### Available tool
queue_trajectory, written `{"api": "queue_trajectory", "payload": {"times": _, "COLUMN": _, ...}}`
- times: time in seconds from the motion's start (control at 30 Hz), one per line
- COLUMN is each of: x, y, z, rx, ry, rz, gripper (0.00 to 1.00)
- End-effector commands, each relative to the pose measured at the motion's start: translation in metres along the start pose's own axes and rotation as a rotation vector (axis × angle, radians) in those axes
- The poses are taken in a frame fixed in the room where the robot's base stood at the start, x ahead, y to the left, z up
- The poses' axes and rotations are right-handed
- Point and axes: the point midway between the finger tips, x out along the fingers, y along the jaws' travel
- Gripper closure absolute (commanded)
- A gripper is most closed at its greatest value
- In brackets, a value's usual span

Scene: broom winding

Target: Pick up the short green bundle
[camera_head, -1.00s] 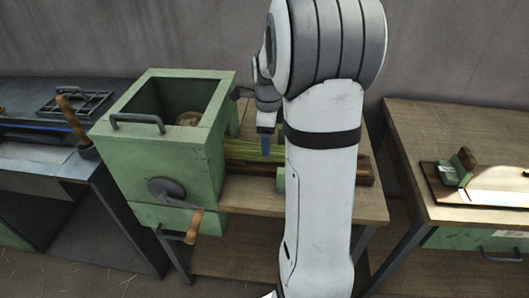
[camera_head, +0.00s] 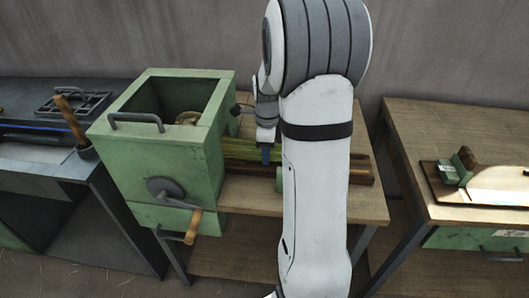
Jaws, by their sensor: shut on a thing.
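The green bundle (camera_head: 240,149) lies across the middle table, beside the right side of the green machine box. Its right part is hidden behind my arm, so I cannot tell its full length. My gripper (camera_head: 265,156) points down at the bundle, with its blue fingertips at the strands. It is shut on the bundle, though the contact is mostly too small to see. The bundle looks low, near the wooden trough (camera_head: 250,168) on the table.
The green machine box (camera_head: 160,160) with a hand crank (camera_head: 192,222) stands just left of my gripper. A small green block (camera_head: 279,178) sits in front of the trough. A right table (camera_head: 410,130) holds a board with a green clamp (camera_head: 455,168). A grey bench (camera_head: 60,165) stands left.

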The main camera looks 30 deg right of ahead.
Motion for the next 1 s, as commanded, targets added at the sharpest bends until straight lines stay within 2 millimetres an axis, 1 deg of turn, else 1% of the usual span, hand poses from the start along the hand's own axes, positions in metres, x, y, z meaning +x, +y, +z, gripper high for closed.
{"api": "queue_trajectory", "payload": {"times": 0.03, "x": 0.0, "y": 0.0, "z": 0.0, "rx": 0.0, "ry": 0.0, "rz": 0.0, "gripper": 0.62}}
{"api": "queue_trajectory", "payload": {"times": 0.2, "x": 0.0, "y": 0.0, "z": 0.0, "rx": 0.0, "ry": 0.0, "rz": 0.0, "gripper": 0.76}}
{"api": "queue_trajectory", "payload": {"times": 0.23, "x": 0.0, "y": 0.0, "z": 0.0, "rx": 0.0, "ry": 0.0, "rz": 0.0, "gripper": 0.76}}
{"api": "queue_trajectory", "payload": {"times": 0.27, "x": 0.0, "y": 0.0, "z": 0.0, "rx": 0.0, "ry": 0.0, "rz": 0.0, "gripper": 0.8}}
{"api": "queue_trajectory", "payload": {"times": 0.47, "x": -0.001, "y": 0.0, "z": 0.0, "rx": -0.001, "ry": 0.0, "rz": -0.001, "gripper": 0.8}}
{"api": "queue_trajectory", "payload": {"times": 0.57, "x": -0.005, "y": 0.0, "z": 0.0, "rx": -0.001, "ry": 0.0, "rz": -0.001, "gripper": 0.8}}
{"api": "queue_trajectory", "payload": {"times": 0.67, "x": -0.014, "y": 0.0, "z": 0.001, "rx": -0.001, "ry": -0.001, "rz": -0.003, "gripper": 0.8}}
{"api": "queue_trajectory", "payload": {"times": 0.77, "x": -0.027, "y": -0.001, "z": 0.001, "rx": -0.001, "ry": -0.001, "rz": -0.003, "gripper": 0.8}}
{"api": "queue_trajectory", "payload": {"times": 0.83, "x": -0.04, "y": -0.001, "z": 0.001, "rx": -0.001, "ry": -0.001, "rz": -0.005, "gripper": 0.8}}
{"api": "queue_trajectory", "payload": {"times": 0.9, "x": -0.035, "y": 0.0, "z": -0.016, "rx": 0.005, "ry": 0.0, "rz": 0.0, "gripper": 0.8}}
{"api": "queue_trajectory", "payload": {"times": 1.0, "x": -0.035, "y": 0.0, "z": -0.037, "rx": 0.006, "ry": 0.0, "rz": 0.001, "gripper": 0.8}}
